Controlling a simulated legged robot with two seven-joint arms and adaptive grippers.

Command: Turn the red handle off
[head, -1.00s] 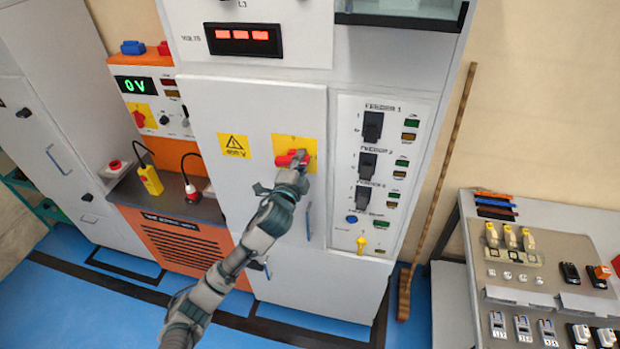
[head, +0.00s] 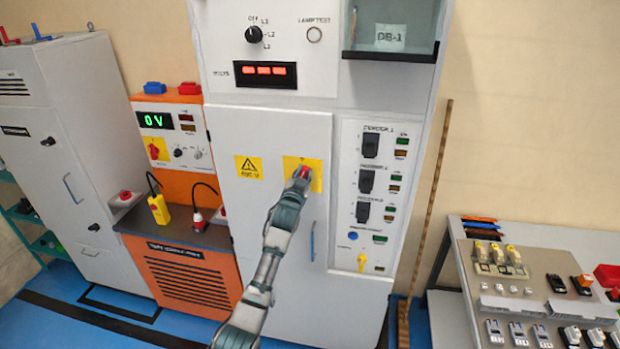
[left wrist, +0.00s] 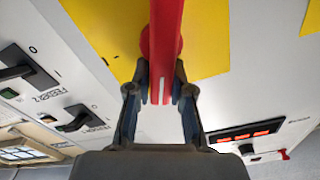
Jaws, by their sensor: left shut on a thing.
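The red handle (head: 305,172) is a rotary handle on a yellow plate (head: 314,164) on the grey cabinet door. My left gripper (head: 299,180) is on the handle and hides most of it in the head view. In the left wrist view, the red handle (left wrist: 166,30) runs down between the two fingers of my left gripper (left wrist: 163,92), one on each side, shut on it. The yellow plate (left wrist: 205,45) shows behind the handle there. My right gripper is not in view.
A warning label (head: 249,167) is left of the yellow plate, and a blue door handle (head: 312,241) is below. A panel of black switches (head: 371,146) lies to the right. An orange test unit (head: 185,275) stands left. A component bench (head: 470,270) is at right.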

